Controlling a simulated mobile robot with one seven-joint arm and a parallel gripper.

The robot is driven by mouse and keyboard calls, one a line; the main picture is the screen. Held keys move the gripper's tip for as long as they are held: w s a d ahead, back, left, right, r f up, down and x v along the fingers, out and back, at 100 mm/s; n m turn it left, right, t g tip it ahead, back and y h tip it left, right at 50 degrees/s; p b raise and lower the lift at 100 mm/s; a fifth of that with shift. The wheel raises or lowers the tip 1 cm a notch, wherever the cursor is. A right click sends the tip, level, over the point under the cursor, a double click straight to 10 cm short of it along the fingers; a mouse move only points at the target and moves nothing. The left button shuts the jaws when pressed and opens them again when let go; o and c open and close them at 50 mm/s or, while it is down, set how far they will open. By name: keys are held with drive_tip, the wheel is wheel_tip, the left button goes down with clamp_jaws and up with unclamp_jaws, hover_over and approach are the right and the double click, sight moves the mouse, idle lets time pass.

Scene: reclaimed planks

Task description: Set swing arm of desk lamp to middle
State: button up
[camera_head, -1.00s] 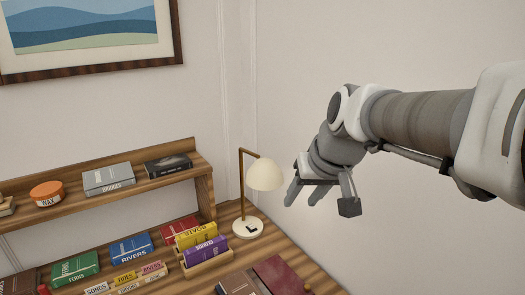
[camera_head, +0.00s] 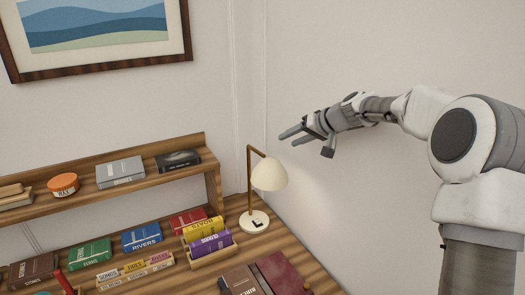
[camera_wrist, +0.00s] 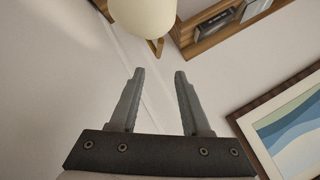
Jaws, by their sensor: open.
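The desk lamp stands at the back right of the desk, with a cream shade (camera_head: 269,174), a brass post and swing arm (camera_head: 249,180), and a round white base (camera_head: 254,222) bearing a dark mark. The swing arm reaches from the post top toward the right, with the shade hanging at its end. My gripper (camera_head: 283,137) is open and empty, above and to the right of the shade, apart from it. In the wrist view the shade (camera_wrist: 143,15) shows at the top, beyond the open fingers (camera_wrist: 160,76), with a bit of brass beside it.
A wooden desk (camera_head: 300,262) holds several books and a small book box (camera_head: 209,251). A raised shelf (camera_head: 95,192) carries a grey box, a black object and an orange tin. A framed picture (camera_head: 100,75) hangs on the wall. The wall lies close behind my arm.

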sight(259, 153)
drive_tip(key=p+x, duration=0.4)
drive_tip(key=x, duration=1.3)
drive_tip(key=shift+w+a+f, duration=0.1)
drive_tip(key=shift+w, duration=0.2)
drive_tip(key=shift+c, duration=0.2)
clamp_jaws()
idle(0.6)
